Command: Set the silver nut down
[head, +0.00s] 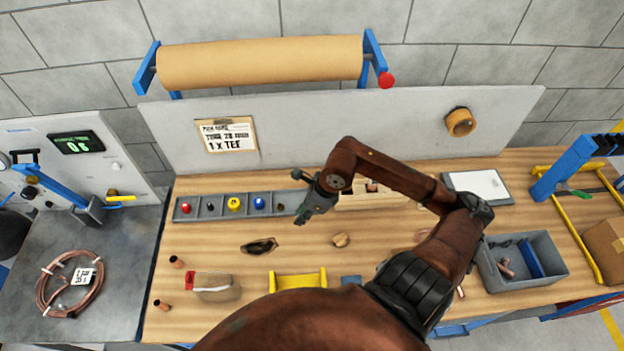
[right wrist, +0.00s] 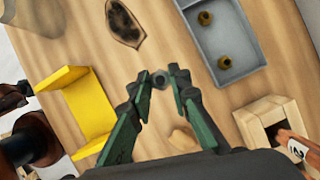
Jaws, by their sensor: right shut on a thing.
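The silver nut (right wrist: 160,78) is a small grey ring between the fingertips of my right gripper (right wrist: 162,76) in the right wrist view. The gripper is shut on it and holds it over the wooden bench (head: 215,262). In the head view my right gripper (head: 303,208) is near the right end of the grey compartment tray (head: 222,207); the nut cannot be made out there. In the wrist view a grey tray (right wrist: 190,40) with two brass pieces lies just beyond the fingertips. My left gripper is in neither view.
A yellow stand (head: 298,280), a dark oval piece (head: 260,246) and a red-ended block (head: 215,287) lie on the bench. A wooden block holder (right wrist: 270,125) stands right in the wrist view. A grey bin (head: 525,280) holds copper pieces. Bare wood shows between them.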

